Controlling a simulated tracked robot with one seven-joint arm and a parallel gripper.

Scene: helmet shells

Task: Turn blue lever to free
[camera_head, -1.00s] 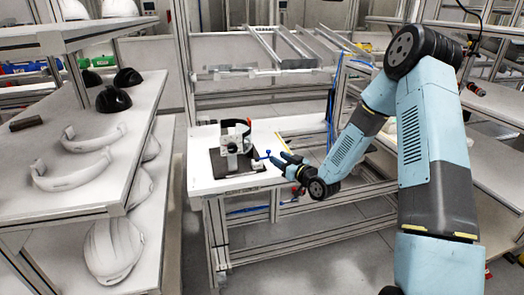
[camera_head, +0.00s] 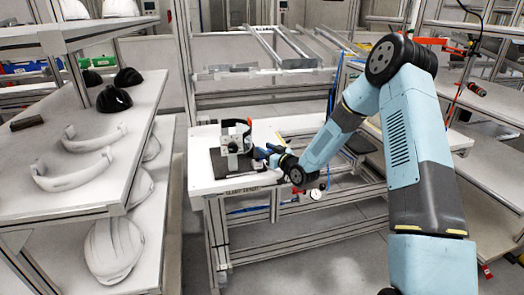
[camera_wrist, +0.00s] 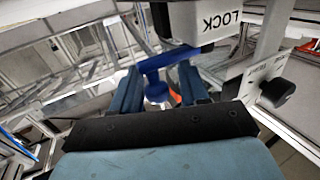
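The blue lever (camera_wrist: 168,58) shows in the wrist view, with a bar across and a rounded end hanging between the fingers of my gripper (camera_wrist: 160,90). The fingers stand apart, one on each side of the lever end, with a gap showing. A white plate (camera_wrist: 255,72) with small, hard-to-read lettering and a black knob is at right. In the head view my gripper (camera_head: 264,153) is at the right side of the white fixture (camera_head: 234,150), and hides the lever there.
The fixture stands on a dark mat on a white workbench (camera_head: 205,185). A shelf (camera_head: 60,210) with visors and black and white helmet shells is at left. A red-handled item (camera_head: 314,193) hangs at the bench front. Bench space right of the fixture is partly clear.

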